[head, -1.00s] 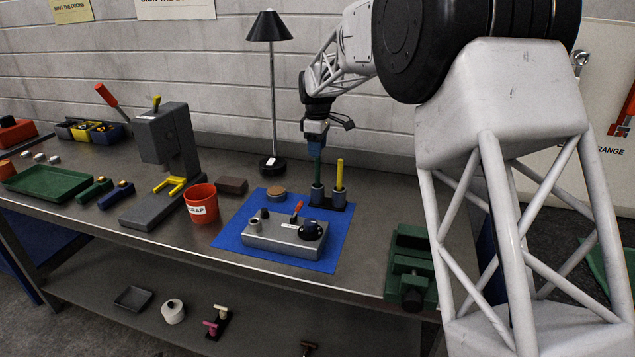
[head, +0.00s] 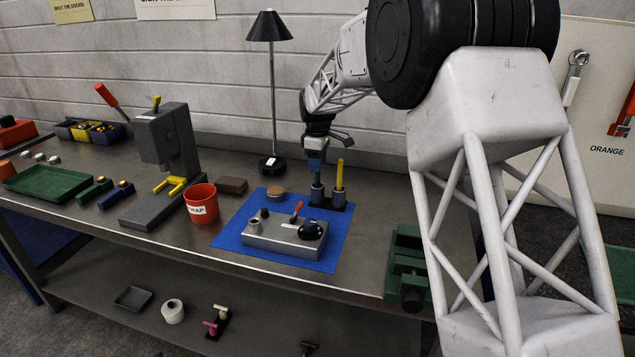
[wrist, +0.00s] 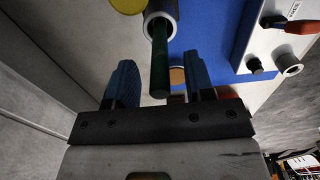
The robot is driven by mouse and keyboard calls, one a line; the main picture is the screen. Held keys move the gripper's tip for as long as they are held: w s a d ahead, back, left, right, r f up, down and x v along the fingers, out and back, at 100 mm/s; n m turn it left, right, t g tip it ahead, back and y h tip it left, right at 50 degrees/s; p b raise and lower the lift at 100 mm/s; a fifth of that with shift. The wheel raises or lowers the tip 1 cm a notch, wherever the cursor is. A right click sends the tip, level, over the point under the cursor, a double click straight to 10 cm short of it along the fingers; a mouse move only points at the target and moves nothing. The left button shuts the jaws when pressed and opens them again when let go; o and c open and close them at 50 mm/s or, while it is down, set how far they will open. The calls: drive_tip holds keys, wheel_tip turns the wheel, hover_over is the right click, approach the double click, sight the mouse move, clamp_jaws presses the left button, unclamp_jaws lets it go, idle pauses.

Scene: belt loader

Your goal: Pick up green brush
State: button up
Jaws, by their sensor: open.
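The green brush (wrist: 160,62) stands upright in a grey cup (wrist: 163,12) of a dark two-cup holder (head: 327,205) on the blue mat. In the head view only a short piece of its handle (head: 317,180) shows below my gripper (head: 316,161). My gripper is open and sits over the top of the brush. In the wrist view the handle end reaches towards the space between the two blue fingers (wrist: 160,84), and no grip on it shows. The brush's lower end is hidden in the cup.
A yellow-handled tool (head: 340,174) stands in the neighbouring cup, close to the right. A grey fixture box (head: 285,237) with a red lever lies in front on the blue mat (head: 228,238). A black lamp (head: 273,95) stands behind left. A red scrap cup (head: 201,203) stands further left.

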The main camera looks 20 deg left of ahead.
sight(318, 180)
drive_tip(key=shift+f, duration=1.15)
drive_tip(key=shift+c, duration=0.2)
clamp_jaws()
